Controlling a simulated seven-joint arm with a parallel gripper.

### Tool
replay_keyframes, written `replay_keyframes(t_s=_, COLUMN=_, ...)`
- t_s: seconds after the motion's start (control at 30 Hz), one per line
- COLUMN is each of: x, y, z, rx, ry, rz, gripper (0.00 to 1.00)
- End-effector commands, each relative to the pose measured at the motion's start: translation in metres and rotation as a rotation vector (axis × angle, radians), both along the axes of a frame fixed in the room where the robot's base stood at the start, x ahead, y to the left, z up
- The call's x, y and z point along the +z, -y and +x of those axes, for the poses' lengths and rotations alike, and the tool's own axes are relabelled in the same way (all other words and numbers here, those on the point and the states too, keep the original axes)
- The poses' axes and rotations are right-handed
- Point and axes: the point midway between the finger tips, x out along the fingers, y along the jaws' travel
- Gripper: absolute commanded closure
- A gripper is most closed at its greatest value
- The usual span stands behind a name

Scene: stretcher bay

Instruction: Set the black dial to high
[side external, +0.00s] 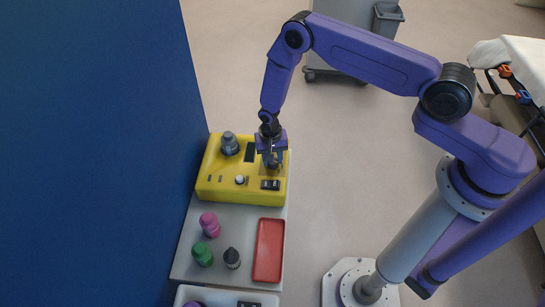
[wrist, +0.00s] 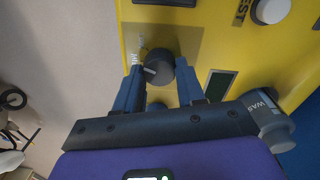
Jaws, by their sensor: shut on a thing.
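The yellow box (side external: 215,185) stands on a grey counter against the blue wall. The black dial (wrist: 161,67) is on its top face, with a pale pointer line towards the left in the wrist view.
Pink (side external: 209,225), green (side external: 202,254) and black-topped (side external: 232,259) bottles stand in front, beside a red tray (side external: 269,250).

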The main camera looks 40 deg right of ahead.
Motion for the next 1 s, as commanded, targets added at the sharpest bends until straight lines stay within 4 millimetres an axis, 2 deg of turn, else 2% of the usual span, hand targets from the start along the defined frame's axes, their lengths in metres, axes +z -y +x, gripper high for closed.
replay_keyframes(t_s=1.0, x=0.0004, y=-0.0019, z=-0.0008, rx=0.932, ry=0.0, rz=0.0, gripper=0.92)
